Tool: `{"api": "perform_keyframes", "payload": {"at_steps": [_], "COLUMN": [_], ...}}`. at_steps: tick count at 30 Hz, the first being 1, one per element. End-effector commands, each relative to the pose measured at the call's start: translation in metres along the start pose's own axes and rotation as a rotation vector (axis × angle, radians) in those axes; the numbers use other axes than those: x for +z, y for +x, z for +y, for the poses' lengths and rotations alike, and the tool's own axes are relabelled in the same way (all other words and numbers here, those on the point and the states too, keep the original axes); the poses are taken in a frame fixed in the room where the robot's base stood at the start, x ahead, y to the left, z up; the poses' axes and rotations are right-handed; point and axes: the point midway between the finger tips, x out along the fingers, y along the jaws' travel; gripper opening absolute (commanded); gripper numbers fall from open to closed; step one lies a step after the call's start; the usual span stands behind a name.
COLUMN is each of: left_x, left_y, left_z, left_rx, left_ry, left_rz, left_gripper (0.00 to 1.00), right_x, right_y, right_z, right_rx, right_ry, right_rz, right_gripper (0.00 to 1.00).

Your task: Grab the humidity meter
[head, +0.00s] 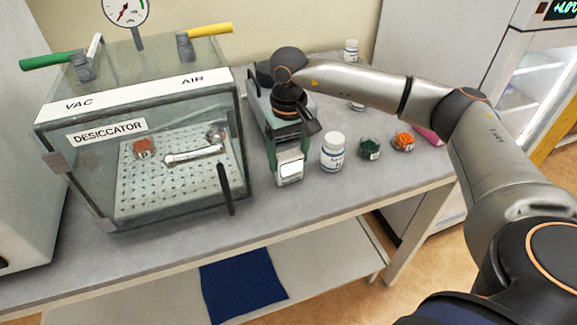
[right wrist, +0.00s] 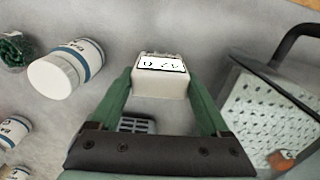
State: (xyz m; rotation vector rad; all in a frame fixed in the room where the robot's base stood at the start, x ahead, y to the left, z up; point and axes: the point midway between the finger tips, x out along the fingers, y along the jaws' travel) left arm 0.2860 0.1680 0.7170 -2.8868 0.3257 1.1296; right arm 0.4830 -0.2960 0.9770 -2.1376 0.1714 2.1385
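The humidity meter (head: 290,168) is a small whitish block with a lit display, near the front of the grey bench, right of the desiccator. In the right wrist view, the meter (right wrist: 160,88) sits between the fingertips with dark digits on its screen. My right gripper (head: 288,158) points down with green fingers on both sides of the meter. In the right wrist view, the gripper (right wrist: 160,80) shows no clear gap between either finger and the meter. Whether the meter touches the bench is unclear. My left gripper is not in view.
The glass desiccator (head: 105,134) stands close on the left, its dark handle (head: 225,190) jutting forward. A white bottle (head: 332,152), green jar (head: 370,148) and orange jar (head: 403,142) stand to the right. A grey device (head: 262,115) is behind the gripper. The bench front is clear.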

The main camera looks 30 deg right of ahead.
Motion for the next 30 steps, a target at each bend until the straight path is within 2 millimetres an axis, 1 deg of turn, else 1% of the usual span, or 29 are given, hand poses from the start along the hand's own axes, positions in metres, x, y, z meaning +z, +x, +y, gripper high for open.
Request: {"api": "perform_keyframes", "payload": {"at_steps": [1, 2, 13, 19, 22, 26, 30], "left_x": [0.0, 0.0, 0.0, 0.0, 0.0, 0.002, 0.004], "left_y": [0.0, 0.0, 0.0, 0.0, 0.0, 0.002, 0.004], "left_z": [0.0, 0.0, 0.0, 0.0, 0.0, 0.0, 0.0], "left_rx": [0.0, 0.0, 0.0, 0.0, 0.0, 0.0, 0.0], "left_ry": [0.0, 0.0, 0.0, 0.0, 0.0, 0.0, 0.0], "left_rz": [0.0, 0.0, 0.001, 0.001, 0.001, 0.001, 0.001], "left_gripper": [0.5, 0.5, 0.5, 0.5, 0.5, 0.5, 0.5], "right_x": [0.0, 0.0, 0.0, 0.0, -0.001, -0.001, -0.001], "right_y": [0.0, 0.0, -0.001, -0.001, -0.006, -0.025, -0.055], "right_z": [0.0, 0.0, 0.0, 0.0, 0.0, -0.001, -0.001], "right_rx": [0.0, 0.0, 0.0, 0.0, -0.001, -0.003, -0.003], "right_ry": [0.0, 0.0, 0.0, 0.0, 0.0, -0.001, -0.001], "right_rz": [0.0, 0.0, 0.001, 0.001, 0.003, 0.006, 0.006], "right_gripper": [0.69, 0.65, 0.23, 0.23, 0.23, 0.23, 0.23]}}
